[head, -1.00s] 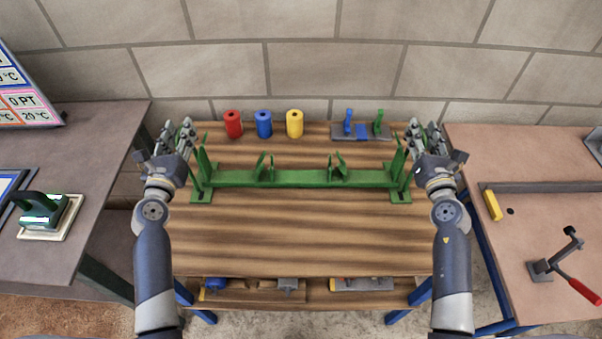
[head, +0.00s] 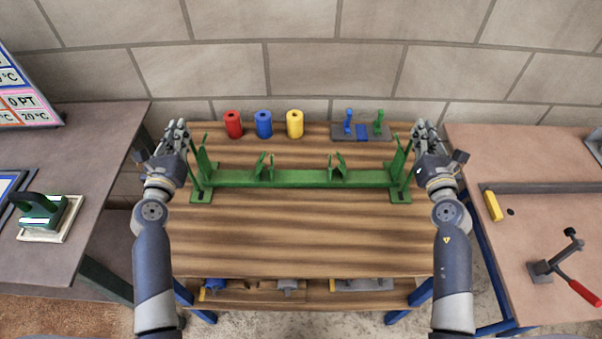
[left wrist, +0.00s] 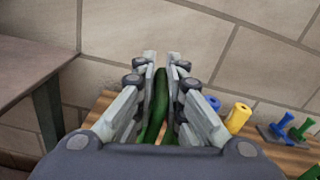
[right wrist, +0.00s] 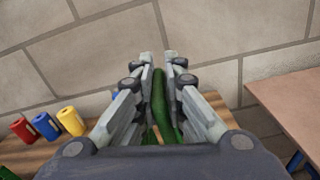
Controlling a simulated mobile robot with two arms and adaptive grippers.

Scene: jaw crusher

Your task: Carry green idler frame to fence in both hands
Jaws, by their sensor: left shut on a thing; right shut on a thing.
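The green idler frame (head: 300,179) spans the wooden bench, with an upright and a foot at each end and smaller brackets along its bar. My left gripper (head: 178,138) is at its left end upright. In the left wrist view my left gripper (left wrist: 161,72) is shut on the green upright (left wrist: 160,98). My right gripper (head: 423,137) is at the right end upright. In the right wrist view my right gripper (right wrist: 160,72) is shut on the green upright (right wrist: 160,98). The frame looks level, its feet at the bench top; I cannot tell if they touch it. No fence is recognisable.
Red (head: 233,124), blue (head: 264,124) and yellow (head: 295,124) cylinders stand at the back of the bench (head: 300,240), beside a grey plate (head: 345,136) with blue and green parts. Side tables stand left (head: 100,150) and right (head: 500,155). A block wall (head: 300,70) is behind.

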